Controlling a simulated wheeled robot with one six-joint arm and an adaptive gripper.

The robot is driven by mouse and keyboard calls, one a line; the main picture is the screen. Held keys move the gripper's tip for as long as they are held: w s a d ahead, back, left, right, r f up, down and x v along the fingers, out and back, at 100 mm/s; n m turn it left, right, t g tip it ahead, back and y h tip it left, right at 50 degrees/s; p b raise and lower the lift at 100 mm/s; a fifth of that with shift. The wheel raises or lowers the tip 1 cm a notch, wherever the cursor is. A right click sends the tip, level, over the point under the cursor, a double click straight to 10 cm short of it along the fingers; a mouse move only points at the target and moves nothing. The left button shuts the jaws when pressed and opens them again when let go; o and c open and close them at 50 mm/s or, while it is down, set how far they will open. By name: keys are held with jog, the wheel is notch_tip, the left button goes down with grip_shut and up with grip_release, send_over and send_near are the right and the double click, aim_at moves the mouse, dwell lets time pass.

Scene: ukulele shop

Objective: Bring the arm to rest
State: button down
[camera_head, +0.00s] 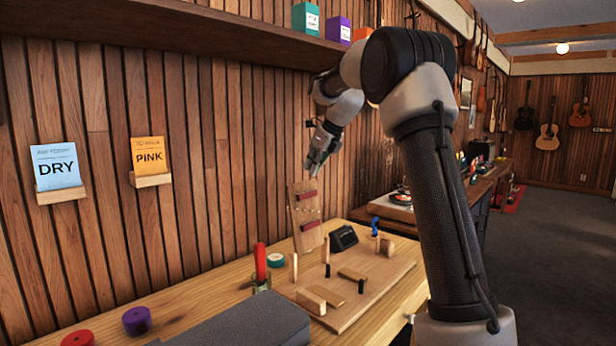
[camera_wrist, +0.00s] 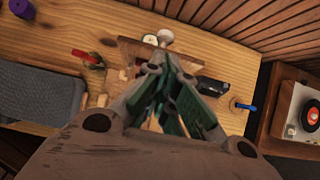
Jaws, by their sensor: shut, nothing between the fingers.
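My gripper (camera_head: 319,160) hangs in the air above the wooden workbench, in front of the slatted wall, with its fingers pointing down. It is shut and empty. In the wrist view my gripper (camera_wrist: 167,97) covers the middle of the picture and hides part of the bench below. My arm rises on the right of the head view, bends at the top and reaches back towards the wall. The gripper is above the upright wooden stand (camera_head: 306,215) and appears apart from it.
The workbench (camera_head: 205,293) holds a wooden board (camera_head: 345,309) with several small blocks, a black device (camera_head: 343,238), a red upright item (camera_head: 260,262) and a grey case (camera_head: 246,325). A shelf (camera_head: 215,35) overhangs at upper left. A record player (camera_wrist: 300,115) stands at right. Open floor lies right.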

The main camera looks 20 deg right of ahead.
jog(key=v, duration=0.7)
jog(key=s+d+f+n+g+h, duration=0.1)
jog(key=s+f+n+g, duration=0.1)
jog(key=s+f+n, duration=1)
jog(key=s+a+f+n+h, duration=0.1)
jog(key=s+n, duration=0.8)
jog(key=s, duration=0.6)
jog(key=s+a+f+n, duration=0.1)
jog(key=s+a+n, duration=0.1)
jog(key=s+n, duration=0.7)
jog(key=s, duration=0.7)
jog(key=shift+n+h, duration=0.4)
jog(key=shift+s+a+f, duration=0.1)
jog(key=shift+f, duration=0.05)
